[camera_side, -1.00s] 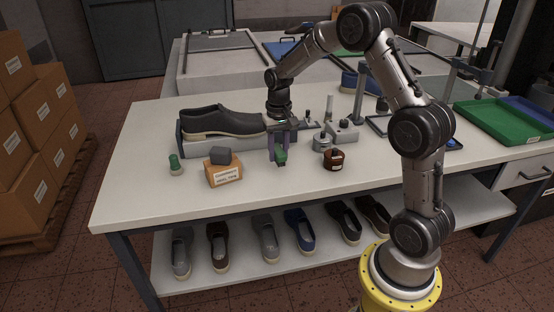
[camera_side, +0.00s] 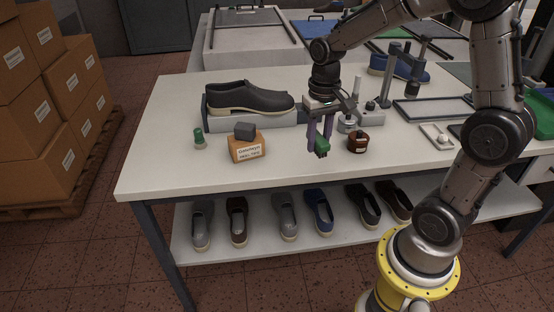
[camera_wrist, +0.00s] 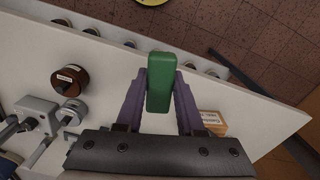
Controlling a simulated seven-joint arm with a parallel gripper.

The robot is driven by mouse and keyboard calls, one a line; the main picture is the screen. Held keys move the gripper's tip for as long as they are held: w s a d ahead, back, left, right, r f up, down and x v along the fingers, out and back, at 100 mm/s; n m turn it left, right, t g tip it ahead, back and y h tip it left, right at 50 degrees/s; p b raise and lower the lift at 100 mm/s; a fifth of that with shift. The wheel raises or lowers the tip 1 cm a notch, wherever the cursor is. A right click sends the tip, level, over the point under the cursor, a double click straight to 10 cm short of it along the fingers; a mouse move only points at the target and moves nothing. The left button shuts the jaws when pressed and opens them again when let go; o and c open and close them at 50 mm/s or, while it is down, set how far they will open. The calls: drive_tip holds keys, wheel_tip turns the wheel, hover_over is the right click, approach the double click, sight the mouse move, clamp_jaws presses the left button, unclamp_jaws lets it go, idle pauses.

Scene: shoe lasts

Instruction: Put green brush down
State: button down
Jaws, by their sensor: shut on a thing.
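The green brush (camera_wrist: 160,82) shows in the wrist view as a green block between the two purple fingers of my gripper (camera_wrist: 159,98). In the side view my gripper (camera_side: 319,140) points down over the white table, shut on the green brush (camera_side: 322,148) at its fingertips. The brush is left of the brown jar and close to the tabletop. I cannot tell whether it touches the table. Its underside is hidden.
The brown jar (camera_side: 358,142) stands just right of the brush, with a metal pot (camera_side: 346,123) behind. A dark shoe (camera_side: 248,97) rests on a grey block. A labelled box (camera_side: 247,146) and a green-topped item (camera_side: 199,138) stand left. The front table strip (camera_side: 285,170) is clear.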

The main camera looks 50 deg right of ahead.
drive_tip(key=w+a+f+n, duration=0.2)
drive_tip(key=w, duration=0.2)
drive_tip(key=w+a+f+n, duration=0.2)
drive_tip(key=w+a+f, duration=0.1)
drive_tip(key=w, duration=0.1)
drive_tip(key=w+a+f+n, duration=0.2)
drive_tip(key=w+a+f, duration=0.1)
drive_tip(key=w, duration=0.1)
drive_tip(key=shift+w+a, duration=0.2)
drive_tip(key=shift+w, duration=0.05)
drive_tip(key=shift+s, duration=0.35)
drive_tip(key=s+d+r+m, duration=0.7)
drive_tip(key=s+d+r, duration=0.4)
drive_tip(key=s, duration=0.3)
drive_tip(key=shift+s+d, duration=0.25)
drive_tip(key=shift+d, duration=0.15)
